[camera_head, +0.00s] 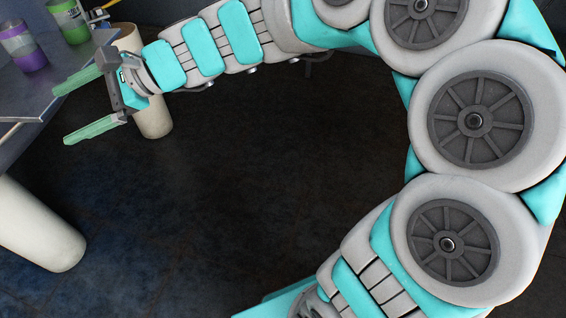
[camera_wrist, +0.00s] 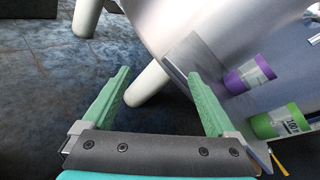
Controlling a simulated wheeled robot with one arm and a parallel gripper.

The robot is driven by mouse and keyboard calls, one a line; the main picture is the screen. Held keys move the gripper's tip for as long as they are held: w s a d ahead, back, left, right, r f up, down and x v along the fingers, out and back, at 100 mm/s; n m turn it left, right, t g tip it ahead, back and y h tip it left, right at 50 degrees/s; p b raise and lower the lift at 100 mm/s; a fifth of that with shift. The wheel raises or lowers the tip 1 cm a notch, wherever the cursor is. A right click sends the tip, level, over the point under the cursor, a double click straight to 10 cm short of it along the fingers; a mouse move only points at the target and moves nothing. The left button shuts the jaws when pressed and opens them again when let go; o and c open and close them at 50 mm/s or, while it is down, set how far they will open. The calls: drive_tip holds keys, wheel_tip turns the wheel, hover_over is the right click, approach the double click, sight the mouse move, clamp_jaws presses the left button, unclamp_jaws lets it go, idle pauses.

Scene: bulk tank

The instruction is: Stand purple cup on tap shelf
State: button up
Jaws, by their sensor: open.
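The purple cup (camera_head: 32,60), with a pale label band, stands on a grey metal surface (camera_head: 62,66) at the upper left of the head view. It also shows at the right of the wrist view (camera_wrist: 238,82), beyond my right-hand finger. My gripper (camera_head: 61,116) is open and empty at the edge of that surface, apart from the cup. In the wrist view the green fingers (camera_wrist: 158,73) are spread, with floor and a pale leg between them. I cannot tell for sure which part is the tap shelf.
A green cup (camera_head: 71,20) stands beside the purple cup, and also shows in the wrist view (camera_wrist: 282,122). Thick pale legs (camera_head: 40,228) stand below the surface. A large pale rounded body (camera_wrist: 180,22) fills the top of the wrist view. The dark floor (camera_head: 220,190) is clear.

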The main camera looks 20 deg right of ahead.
drive_tip(key=s+d+f+n+g+h, duration=0.2)
drive_tip(key=s+d+f+n+h, duration=0.3)
drive_tip(key=s+f, duration=0.4)
drive_tip(key=s+d+f+n+h, duration=0.2)
drive_tip(key=s+d, duration=0.3)
drive_tip(key=d, duration=0.3)
drive_tip(key=s+d+f+n+g+h, duration=0.1)
drive_tip(key=s+d+f+n+h, duration=0.2)
drive_tip(key=d, duration=0.5)
drive_tip(key=s+d+f+n+g+h, duration=0.1)
drive_tip(key=s+d+f+n+h, duration=0.2)
drive_tip(key=s+d, duration=0.4)
drive_tip(key=shift+s+d+f+h, duration=0.4)
drive_tip(key=shift+d+f+h, duration=0.3)
drive_tip(key=shift+d, duration=0.15)
